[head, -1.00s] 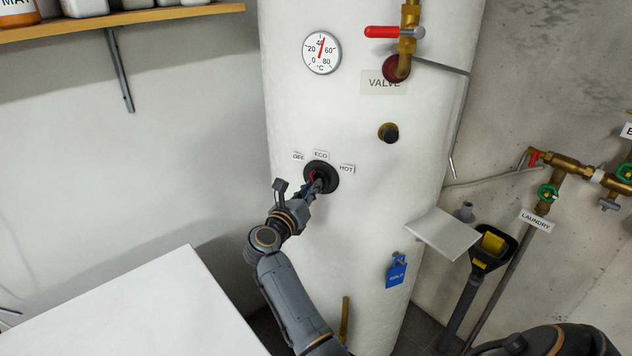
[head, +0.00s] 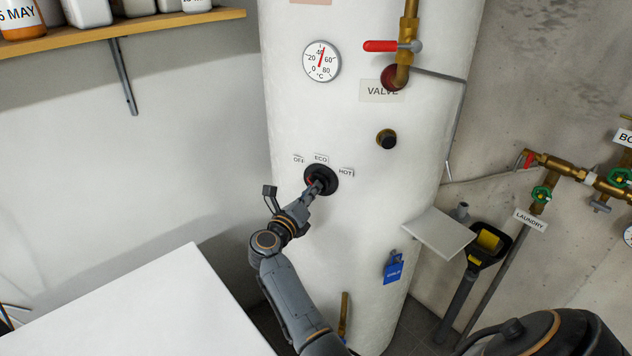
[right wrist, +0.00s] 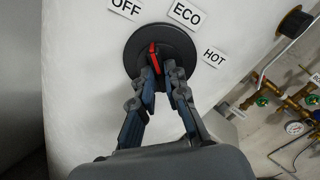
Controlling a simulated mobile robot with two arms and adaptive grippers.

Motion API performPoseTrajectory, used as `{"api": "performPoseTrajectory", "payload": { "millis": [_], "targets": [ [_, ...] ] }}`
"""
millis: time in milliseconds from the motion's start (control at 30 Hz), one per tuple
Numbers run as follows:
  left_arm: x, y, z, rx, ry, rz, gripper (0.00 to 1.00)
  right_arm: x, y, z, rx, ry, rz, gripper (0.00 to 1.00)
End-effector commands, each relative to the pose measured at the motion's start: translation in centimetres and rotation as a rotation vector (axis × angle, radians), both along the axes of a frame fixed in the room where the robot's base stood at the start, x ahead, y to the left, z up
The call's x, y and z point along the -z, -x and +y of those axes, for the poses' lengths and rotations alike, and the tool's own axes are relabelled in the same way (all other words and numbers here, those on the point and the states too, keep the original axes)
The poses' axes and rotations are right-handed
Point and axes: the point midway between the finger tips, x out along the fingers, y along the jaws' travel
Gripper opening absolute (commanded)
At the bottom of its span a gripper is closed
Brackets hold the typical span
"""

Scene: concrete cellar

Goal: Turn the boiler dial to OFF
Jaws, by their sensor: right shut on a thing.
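The boiler dial (head: 321,180) is a round black disc on the white tank, with a red-marked knob. OFF (head: 298,159), ECO (head: 320,159) and HOT (head: 346,172) labels sit around its upper edge. My right gripper (head: 314,188) reaches it from below and is shut on the knob. In the right wrist view, the fingers (right wrist: 162,82) close around the lower part of the knob. There the red mark (right wrist: 153,58) points up and slightly left, between OFF and ECO. The fingers hide the knob's lower end. My left gripper is not in view.
Above the dial are a thermometer (head: 321,62), a red-handled valve (head: 394,46) and a dark stub (head: 387,139). A small grey shelf (head: 438,233) and blue tag (head: 393,268) are lower right. A white surface (head: 140,310) fills the lower left.

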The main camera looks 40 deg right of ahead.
Motion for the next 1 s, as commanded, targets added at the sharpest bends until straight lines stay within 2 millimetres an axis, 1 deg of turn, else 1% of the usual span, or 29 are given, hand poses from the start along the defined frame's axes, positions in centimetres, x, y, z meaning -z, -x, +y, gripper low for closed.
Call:
{"api": "performPoseTrajectory", "payload": {
  "millis": [333, 467, 700, 833, 867, 900, 967, 1000],
  "targets": [
    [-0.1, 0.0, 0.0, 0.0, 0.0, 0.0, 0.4, 0.0, 0.0, 0.0, 0.0, 0.004, 0.01, 0.0],
    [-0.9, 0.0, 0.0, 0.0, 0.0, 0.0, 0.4, -0.1, 0.0, 0.0, 0.0, 0.025, 0.051, 0.0],
    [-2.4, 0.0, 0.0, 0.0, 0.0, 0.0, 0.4, -0.2, 0.0, 0.0, -0.001, 0.089, 0.172, 0.0],
    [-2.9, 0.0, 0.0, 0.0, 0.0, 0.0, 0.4, -0.1, 0.0, 0.0, -0.001, 0.118, 0.224, 0.0],
    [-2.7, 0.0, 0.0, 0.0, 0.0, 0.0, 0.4, 0.1, 0.0, 0.0, 0.0, 0.118, 0.224, 0.17],
    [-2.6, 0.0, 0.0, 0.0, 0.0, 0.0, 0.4, 0.1, 0.0, 0.0, -0.001, 0.118, 0.222, 0.25],
    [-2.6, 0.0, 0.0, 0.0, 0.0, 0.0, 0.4, 0.1, 0.0, 0.0, 0.0, 0.118, 0.221, 0.37],
    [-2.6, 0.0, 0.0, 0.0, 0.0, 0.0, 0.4, 0.1, 0.0, 0.0, 0.0, 0.118, 0.22, 0.41]
  ]
}}
